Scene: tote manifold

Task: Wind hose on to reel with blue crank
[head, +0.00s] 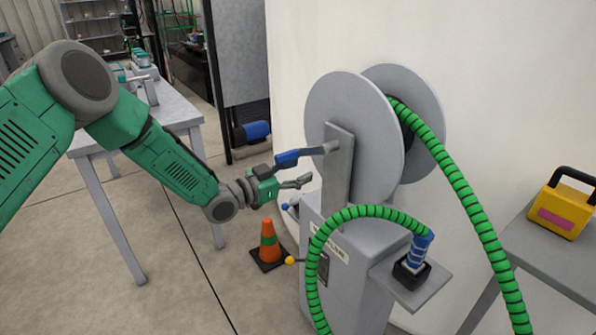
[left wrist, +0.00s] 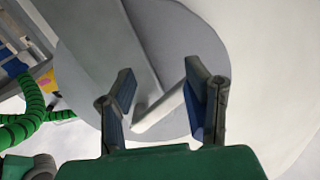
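The reel (head: 350,115) has two grey discs on a grey stand. A grey crank arm (head: 339,175) lies across its near disc, with a light grey rod (head: 322,149) sticking out to the left. My left gripper (head: 292,170) is open at the rod's outer end. A blue part (head: 287,158) sits there by the upper finger; I cannot tell whether it is the crank's grip or a finger pad. In the left wrist view the fingers (left wrist: 162,95) are apart, with blue inner faces, and the rod (left wrist: 160,108) shows between them. The green hose (head: 462,190) hangs from the reel. My right gripper is out of view.
The hose's blue end (head: 420,247) stands in a black holder on a side shelf (head: 412,287). Blue (head: 285,207) and yellow (head: 290,260) knobs stick out from the stand. An orange cone (head: 268,240) is beside it. A yellow case (head: 564,207) sits on a table at right.

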